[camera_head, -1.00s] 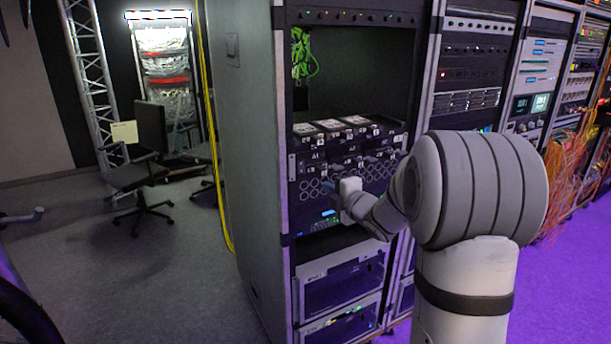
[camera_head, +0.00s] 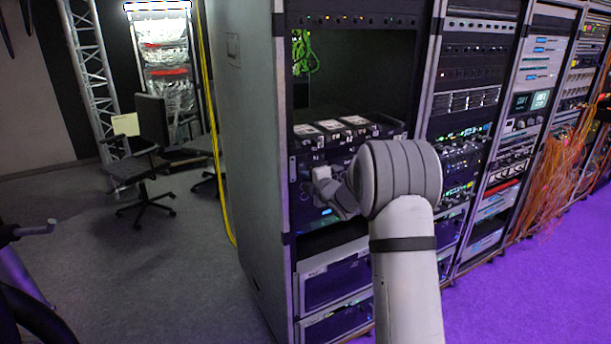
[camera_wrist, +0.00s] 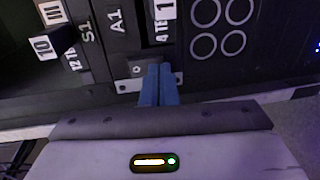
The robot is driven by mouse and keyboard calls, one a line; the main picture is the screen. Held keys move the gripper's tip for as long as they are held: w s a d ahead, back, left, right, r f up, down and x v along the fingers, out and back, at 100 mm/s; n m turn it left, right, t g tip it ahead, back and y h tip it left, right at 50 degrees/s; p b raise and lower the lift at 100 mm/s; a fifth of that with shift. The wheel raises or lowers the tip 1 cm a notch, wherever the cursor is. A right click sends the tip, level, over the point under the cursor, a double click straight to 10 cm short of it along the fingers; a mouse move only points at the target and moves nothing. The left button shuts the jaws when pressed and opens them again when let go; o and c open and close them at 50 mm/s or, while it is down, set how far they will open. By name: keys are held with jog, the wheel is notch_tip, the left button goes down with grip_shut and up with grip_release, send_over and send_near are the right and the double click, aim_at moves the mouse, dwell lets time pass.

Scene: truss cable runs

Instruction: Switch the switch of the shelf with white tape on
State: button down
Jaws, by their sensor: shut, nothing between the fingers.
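My gripper (camera_wrist: 159,72) shows its two blue fingers pressed together, shut and empty. In the wrist view its tips are in front of the dark panel, over or right beside a small black plate (camera_wrist: 138,68) with a small round feature, possibly the switch. I cannot tell whether they touch it or what state it is in. The panel has labels "S1" (camera_wrist: 86,27) and "A1" (camera_wrist: 117,20). In the head view my gripper (camera_head: 307,187) is at the left part of the rack's black unit (camera_head: 337,141), which has white labels on top. I cannot identify white tape on a shelf.
An open bay with green cables (camera_head: 303,52) lies above the black unit. The grey cabinet side (camera_head: 245,170) stands left. More racks (camera_head: 470,100) stand right. Floor is free by the chair (camera_head: 150,140).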

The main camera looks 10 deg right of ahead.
jog(key=shift+f+b, duration=0.1)
jog(key=shift+b, duration=0.2)
jog(key=shift+w+a+t+b, duration=0.1)
jog(key=shift+w+t+b, duration=0.15)
jog(key=shift+b, duration=0.9)
jog(key=shift+s, duration=0.1)
jog(key=f+b+v, duration=0.2)
jog(key=b+v, duration=0.4)
jog(key=v, duration=0.7)
jog(key=shift+s+d+f, duration=0.25)
jog(key=shift+s+f, duration=0.1)
jog(key=shift+s, duration=0.1)
